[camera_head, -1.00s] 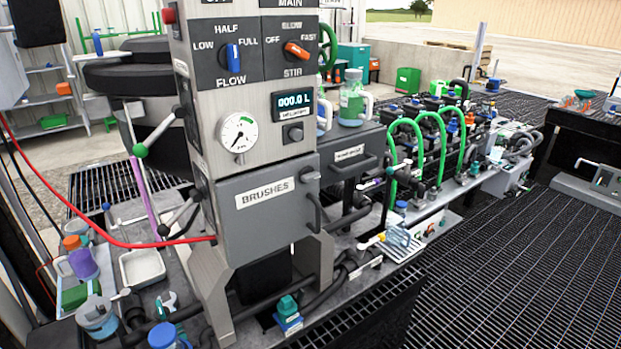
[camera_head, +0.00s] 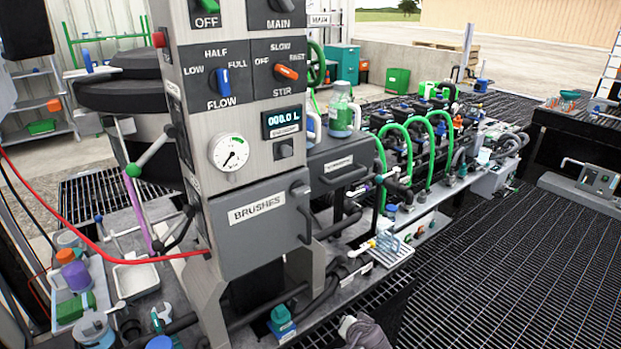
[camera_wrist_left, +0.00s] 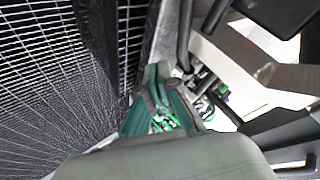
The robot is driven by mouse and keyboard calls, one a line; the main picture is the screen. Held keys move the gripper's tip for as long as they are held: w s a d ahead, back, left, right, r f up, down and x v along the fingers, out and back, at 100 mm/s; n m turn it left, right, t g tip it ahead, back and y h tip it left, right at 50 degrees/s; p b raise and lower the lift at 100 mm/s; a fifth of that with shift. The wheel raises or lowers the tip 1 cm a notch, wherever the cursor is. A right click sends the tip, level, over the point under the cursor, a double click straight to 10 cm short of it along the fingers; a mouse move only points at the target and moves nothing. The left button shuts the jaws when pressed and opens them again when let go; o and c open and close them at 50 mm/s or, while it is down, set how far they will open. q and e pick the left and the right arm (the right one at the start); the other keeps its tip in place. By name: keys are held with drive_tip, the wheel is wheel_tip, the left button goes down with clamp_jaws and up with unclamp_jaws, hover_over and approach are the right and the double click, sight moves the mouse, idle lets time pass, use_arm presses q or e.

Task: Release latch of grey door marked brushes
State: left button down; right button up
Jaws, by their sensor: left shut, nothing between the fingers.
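The grey door (camera_head: 250,235) marked BRUSHES is shut on the front of the grey machine column in the head view. A dark round latch-like knob (camera_head: 300,188) sits at its upper right corner. A dark bar handle (camera_head: 306,224) runs down its right edge. A grey piece of my own arm shows low in the head view, below and right of the door; which arm is unclear. My right gripper is not identifiable.
Flow and stir switches, a gauge (camera_head: 229,152) and a display (camera_head: 281,121) sit above the door. A red hose (camera_head: 110,258) crosses left. A teal and blue block (camera_head: 281,320) stands below the door. Black pipes lie under it. Open grating (camera_head: 480,280) lies right.

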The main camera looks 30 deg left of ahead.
use_arm(q)
drive_tip(key=w+a+r+n+t+y, duration=0.1)
drive_tip(key=w+r+n+y, duration=0.3)
drive_tip(key=r, duration=1.2)
drive_tip(key=s+a+r+n+g+y+p, duration=0.1)
drive_tip(key=r+n, duration=0.3)
drive_tip(key=r, duration=0.9)
drive_tip(key=s+a+r+n+g+y+p, duration=0.1)
drive_tip(key=r+n, duration=0.4)
drive_tip(key=r, duration=0.9)
drive_tip(key=shift+s+a+r+g+y, duration=0.3)
drive_tip(key=shift+s+a+y, duration=0.4)
drive_tip(key=shift+s+y, duration=0.25)
drive_tip(key=p, duration=0.5)
hover_over(301, 180)
drive_tip(key=s+d, duration=0.2)
drive_tip(key=d, duration=0.1)
drive_tip(key=shift+w+d+f, duration=0.15)
drive_tip(key=shift+w+f, duration=0.05)
drive_tip(key=shift+f, duration=0.85)
wheel_tip(301, 180, down, 3)
drive_tip(key=shift+r+p, duration=0.1)
drive_tip(key=shift+p, duration=0.45)
drive_tip(key=shift+d+f, duration=0.1)
drive_tip(key=shift+f, duration=0.75)
